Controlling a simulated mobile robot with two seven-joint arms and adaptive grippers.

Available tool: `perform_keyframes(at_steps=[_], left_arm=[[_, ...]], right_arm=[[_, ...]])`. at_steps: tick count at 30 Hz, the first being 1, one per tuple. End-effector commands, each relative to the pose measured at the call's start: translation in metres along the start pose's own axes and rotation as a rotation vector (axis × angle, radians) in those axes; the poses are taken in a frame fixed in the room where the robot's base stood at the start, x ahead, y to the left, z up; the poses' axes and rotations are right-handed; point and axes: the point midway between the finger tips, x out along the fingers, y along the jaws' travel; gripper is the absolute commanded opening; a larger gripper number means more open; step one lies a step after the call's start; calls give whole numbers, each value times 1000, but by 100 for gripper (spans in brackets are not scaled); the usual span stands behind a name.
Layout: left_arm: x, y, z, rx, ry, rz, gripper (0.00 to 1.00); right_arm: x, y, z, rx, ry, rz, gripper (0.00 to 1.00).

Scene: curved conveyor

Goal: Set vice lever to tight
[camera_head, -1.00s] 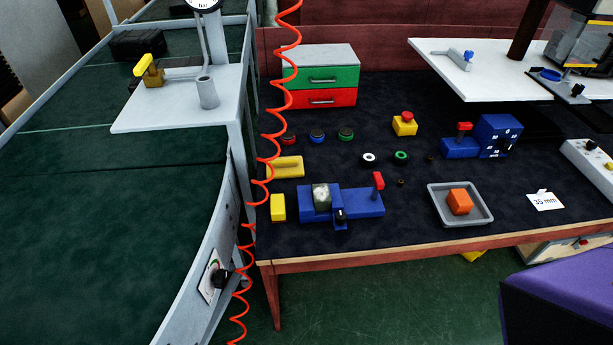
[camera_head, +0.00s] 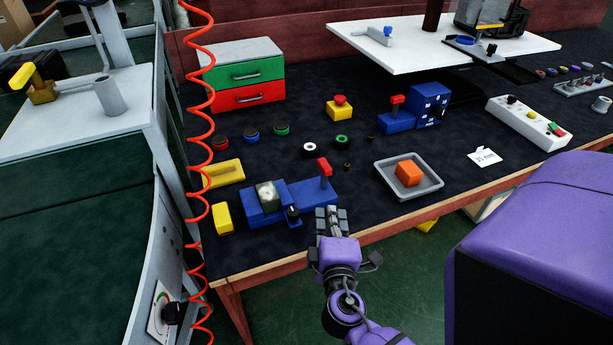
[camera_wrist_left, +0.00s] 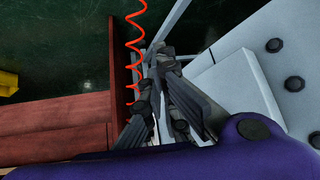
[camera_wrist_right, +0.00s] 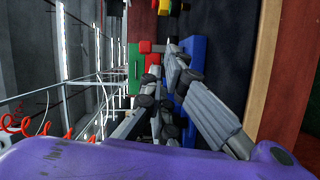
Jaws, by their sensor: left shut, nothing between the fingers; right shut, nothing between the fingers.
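The blue vice (camera_head: 309,192) lies near the front edge of the dark workbench, with a pale block (camera_head: 267,194) at its left part. A red-topped lever (camera_head: 324,167) stands up near its right end, and a black knob (camera_head: 292,212) is at its front. My right gripper (camera_head: 329,211) is shut and empty, just in front of the vice's right end, apart from the lever. In the right wrist view a blue body (camera_wrist_right: 194,62) shows beside its fingers. My left gripper (camera_wrist_left: 163,66) is shut and empty, outside the head view.
A grey tray (camera_head: 431,187) with an orange block sits right of the vice. Yellow blocks (camera_head: 223,219) lie to its left. A red coiled hose (camera_head: 199,120) hangs at the bench's left side, by the conveyor. A drawer box (camera_head: 243,75) stands behind.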

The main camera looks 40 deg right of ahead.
Motion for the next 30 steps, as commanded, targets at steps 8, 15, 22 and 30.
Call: perform_keyframes(at_steps=[8,15,22,30], left_arm=[[0,0,1,1,-2,0,0],[0,0,1,1,-2,1,0],[-1,0,-2,0,2,1,0],[-9,-1,-20,-4,26,-1,0]], right_arm=[[16,13,-45,-130,114,85,0],[16,14,-47,-139,120,90,0],[22,15,-48,-137,120,91,0],[66,22,-55,-136,120,95,0]])
